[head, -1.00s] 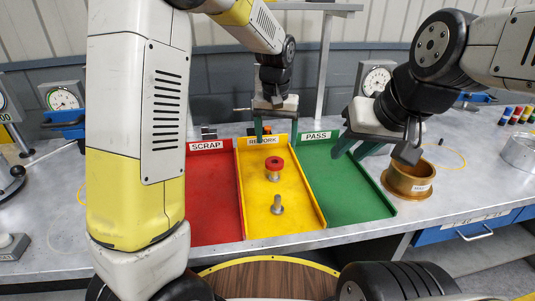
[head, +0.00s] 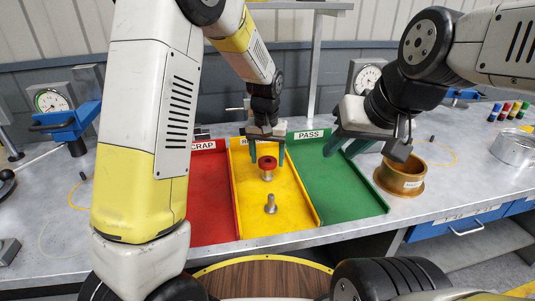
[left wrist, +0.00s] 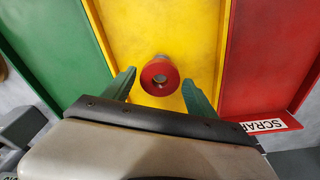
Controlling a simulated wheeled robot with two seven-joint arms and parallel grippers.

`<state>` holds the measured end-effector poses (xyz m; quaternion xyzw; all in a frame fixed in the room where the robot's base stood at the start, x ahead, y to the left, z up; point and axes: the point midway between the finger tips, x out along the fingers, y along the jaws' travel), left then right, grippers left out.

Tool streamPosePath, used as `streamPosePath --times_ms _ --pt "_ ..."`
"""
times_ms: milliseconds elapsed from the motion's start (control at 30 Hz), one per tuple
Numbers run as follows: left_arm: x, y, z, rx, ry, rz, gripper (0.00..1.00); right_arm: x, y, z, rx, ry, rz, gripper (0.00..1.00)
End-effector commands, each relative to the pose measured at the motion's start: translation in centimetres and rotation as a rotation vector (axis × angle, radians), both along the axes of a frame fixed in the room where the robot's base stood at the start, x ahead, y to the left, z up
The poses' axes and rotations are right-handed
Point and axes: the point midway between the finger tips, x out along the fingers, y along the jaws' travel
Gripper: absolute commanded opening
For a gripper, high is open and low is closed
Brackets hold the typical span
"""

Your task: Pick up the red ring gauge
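The red ring gauge (head: 267,163) is a red flanged ring standing in the yellow REWORK tray (head: 304,205). In the left wrist view the ring gauge (left wrist: 160,76) shows its round hole and lies just beyond and between the fingertips. My left gripper (head: 265,158) is open, its green fingers apart on either side of and behind the ring; it also shows in the left wrist view (left wrist: 160,85). I see no clear contact. My right gripper (head: 340,150) is over the green PASS tray (head: 345,200), its fingers apart and empty.
A grey metal plug (head: 270,204) stands in the yellow tray in front of the ring. The red SCRAP tray (head: 212,205) lies to the left. A brass cup (head: 400,178) stands right of the green tray, close to my right gripper. Dial gauges stand behind.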

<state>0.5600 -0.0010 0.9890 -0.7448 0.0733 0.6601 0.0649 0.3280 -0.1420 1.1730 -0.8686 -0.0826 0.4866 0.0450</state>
Motion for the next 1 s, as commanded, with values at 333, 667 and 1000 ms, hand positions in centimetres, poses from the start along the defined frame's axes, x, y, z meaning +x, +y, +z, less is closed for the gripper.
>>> streamPosePath --times_ms 333,667,1000 --pt "0.0 0.0 0.1 0.0 -0.001 0.0 0.03 0.0 0.0 0.0 0.0 0.0 0.0 0.33" --pt "0.1 0.0 0.6 -0.002 -0.003 0.0 0.0 0.0 0.0 0.0 0.0 0.0 0.0 0.33" --pt "-1.6 0.1 3.9 -0.001 -0.001 -0.003 0.0 0.0 0.0 0.0 0.0 0.0 0.0 0.33"
